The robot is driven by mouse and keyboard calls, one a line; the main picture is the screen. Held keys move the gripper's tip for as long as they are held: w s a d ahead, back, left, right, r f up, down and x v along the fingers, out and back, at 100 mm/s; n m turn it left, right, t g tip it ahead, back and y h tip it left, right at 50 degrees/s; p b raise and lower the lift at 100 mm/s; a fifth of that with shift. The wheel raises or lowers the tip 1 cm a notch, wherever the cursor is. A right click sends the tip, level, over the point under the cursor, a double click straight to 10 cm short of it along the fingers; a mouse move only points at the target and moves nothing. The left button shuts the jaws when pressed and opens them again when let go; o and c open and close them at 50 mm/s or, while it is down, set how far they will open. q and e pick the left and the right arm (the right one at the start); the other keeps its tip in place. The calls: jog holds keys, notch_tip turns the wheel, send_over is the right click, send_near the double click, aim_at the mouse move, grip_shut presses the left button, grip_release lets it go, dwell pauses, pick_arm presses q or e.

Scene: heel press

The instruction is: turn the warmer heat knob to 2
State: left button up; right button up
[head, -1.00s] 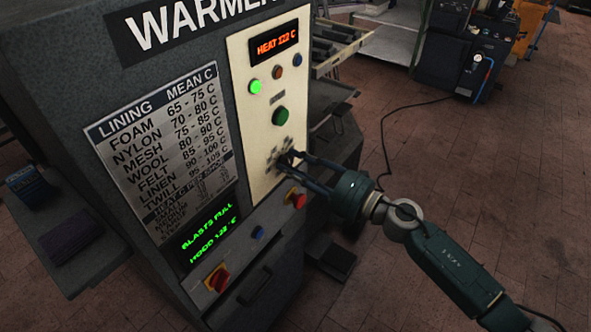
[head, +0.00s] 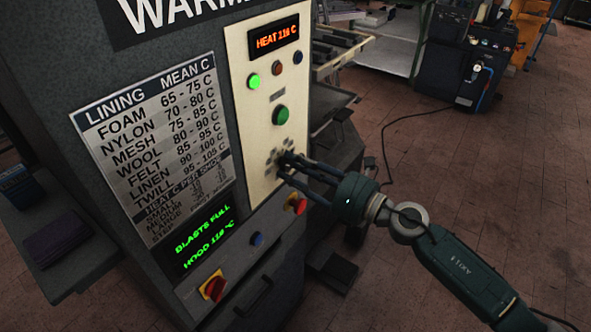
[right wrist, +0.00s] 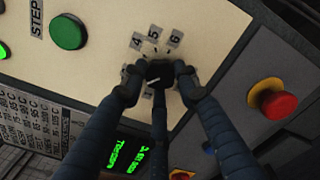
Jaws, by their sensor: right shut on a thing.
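The warmer (head: 180,62) fills the left of the head view. Its black heat knob (right wrist: 159,72) sits low on the cream panel, ringed by number labels. In the right wrist view 4, 5 and 6 read clearly; the other labels are partly hidden by the fingers. My right gripper (right wrist: 160,80) is shut on the knob, its dark fingers around it. In the head view the right gripper (head: 287,165) reaches the panel from the right and hides most of the knob. The exact pointer setting is hard to tell. My left gripper is not in view.
An orange heat display (head: 274,38) reads about 118 C. A green STEP button (head: 281,115) is above the knob. A red button on yellow (head: 298,204) is just below the gripper. A red switch (head: 213,287) and green text screen (head: 206,238) are lower left.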

jog(key=shift+s+a+f, duration=0.1)
jog(key=shift+s+f, duration=0.1)
jog(key=shift+f, duration=0.3)
jog(key=o, duration=1.2)
jog(key=shift+c, duration=0.2)
jog(key=shift+w+r, duration=0.1)
jog(key=shift+r, duration=0.1)
jog(key=v, duration=1.2)
